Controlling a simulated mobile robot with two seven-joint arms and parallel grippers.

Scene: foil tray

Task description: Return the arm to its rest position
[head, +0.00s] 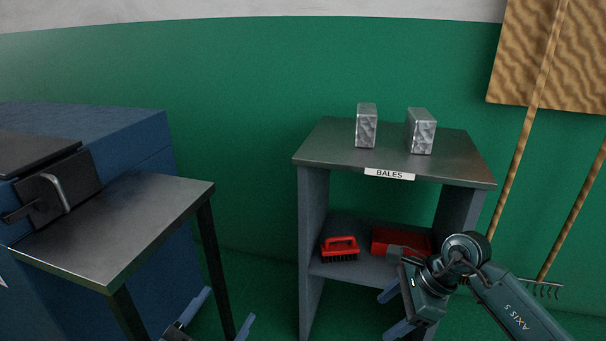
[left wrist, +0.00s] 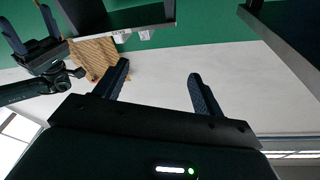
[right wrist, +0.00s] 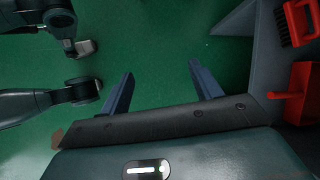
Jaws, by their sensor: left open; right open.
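My left gripper (head: 229,304) shows at the bottom edge of the head view, right of the metal side table. Its two blue fingers stand apart with nothing between them, as the left wrist view (left wrist: 159,70) shows. My right gripper (head: 383,315) is low in front of the shelf unit's lower part. In the right wrist view (right wrist: 160,68) its fingers are also apart and empty, over green floor. Two silver foil bales (head: 366,128) (head: 421,133) stand upright and apart on the shelf unit's top (head: 330,150), away from both grippers.
A red brush (head: 340,248) and a red item (head: 390,240), partly behind my right arm, lie on the lower shelf. A blue machine (head: 120,125) with a dark handled hatch stands left, beside the metal side table (head: 150,215). Rakes lean at the right wall.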

